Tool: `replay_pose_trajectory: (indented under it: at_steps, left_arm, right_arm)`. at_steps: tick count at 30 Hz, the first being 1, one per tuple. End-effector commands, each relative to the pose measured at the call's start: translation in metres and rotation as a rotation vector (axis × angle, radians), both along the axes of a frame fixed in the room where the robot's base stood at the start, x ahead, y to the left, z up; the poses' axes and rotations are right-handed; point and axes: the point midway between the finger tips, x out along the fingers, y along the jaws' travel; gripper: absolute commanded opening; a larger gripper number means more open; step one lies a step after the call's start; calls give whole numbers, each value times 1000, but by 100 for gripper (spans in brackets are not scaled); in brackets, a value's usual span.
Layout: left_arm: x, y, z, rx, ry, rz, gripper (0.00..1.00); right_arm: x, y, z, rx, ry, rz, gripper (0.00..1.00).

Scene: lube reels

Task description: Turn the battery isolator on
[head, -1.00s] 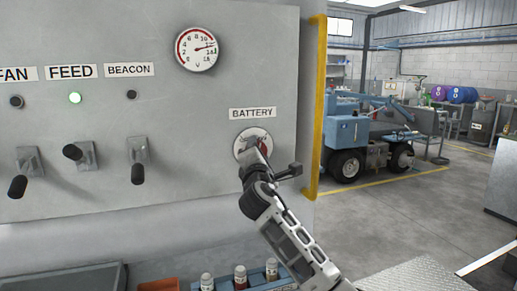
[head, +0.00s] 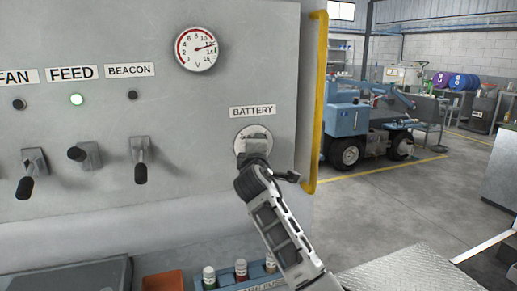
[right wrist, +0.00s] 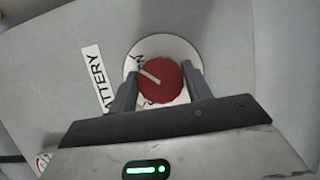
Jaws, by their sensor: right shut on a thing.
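The battery isolator is a red round knob (right wrist: 163,80) with a white pointer line, on a round white plate (head: 251,132) under the BATTERY label (head: 252,112). My right gripper (head: 255,147) is at the plate and hides the knob in the head view. In the right wrist view its two fingers (right wrist: 162,88) are shut on opposite sides of the knob. There the pointer line slants to the upper left, towards a partly visible letter N on the plate. Other plate lettering is partly covered. My left gripper is out of view.
A voltage gauge (head: 197,48) is above left of the isolator. A yellow rail (head: 318,110) edges the panel at right. A blue crate with bottles (head: 240,270) stands below.

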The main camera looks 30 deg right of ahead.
Motion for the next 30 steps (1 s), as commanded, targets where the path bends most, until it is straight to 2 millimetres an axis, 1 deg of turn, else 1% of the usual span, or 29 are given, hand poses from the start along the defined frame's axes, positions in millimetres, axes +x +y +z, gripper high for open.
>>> replay_pose_trajectory:
  at_steps: [11,12,13,14,23,26,29,30]
  left_arm:
    - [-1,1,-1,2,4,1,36]
    - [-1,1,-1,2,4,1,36]
    - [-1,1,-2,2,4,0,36]
    - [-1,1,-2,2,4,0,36]
    - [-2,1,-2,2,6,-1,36]
    - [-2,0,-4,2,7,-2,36]
    - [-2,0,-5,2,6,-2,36]
    - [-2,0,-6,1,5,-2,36]
  right_arm:
    - [0,0,-1,13,-2,-1,26]
    - [0,0,-1,13,-2,-1,60]
    - [0,0,-1,13,-2,-1,69]
    - [0,0,-1,12,-2,-1,71]
    - [-1,1,-1,8,-2,0,71]
    - [-7,6,-1,8,-3,1,71]
    - [-19,15,-2,9,-5,2,71]
    - [-26,20,-2,10,-3,2,71]
